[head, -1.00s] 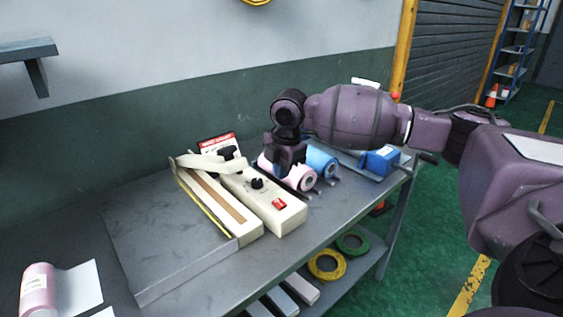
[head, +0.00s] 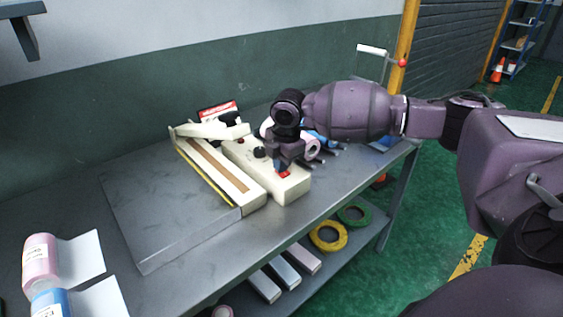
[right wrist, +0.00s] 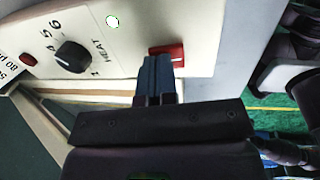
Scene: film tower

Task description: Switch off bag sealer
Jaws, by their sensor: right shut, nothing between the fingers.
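The cream bag sealer (head: 297,187) sits on the grey bench with its sealing arm (head: 210,130) at its far end. Its red rocker switch (head: 285,175) is at the near right end of the top and is partly covered by my gripper in the head view. In the right wrist view the red switch (right wrist: 168,52) is just beyond my fingertips, beside the black heat knob (right wrist: 72,57). My right gripper (right wrist: 158,60) is shut and empty, its tips at the switch's edge; I cannot tell whether they touch it. My left gripper is not in view.
Pink and blue film rolls (head: 312,147) lie just behind the sealer, close to my right gripper. A raised grey plate (head: 150,205) lies left of it. More rolls (head: 40,262) stand at the front left. Tape rings (head: 328,236) lie on the lower shelf.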

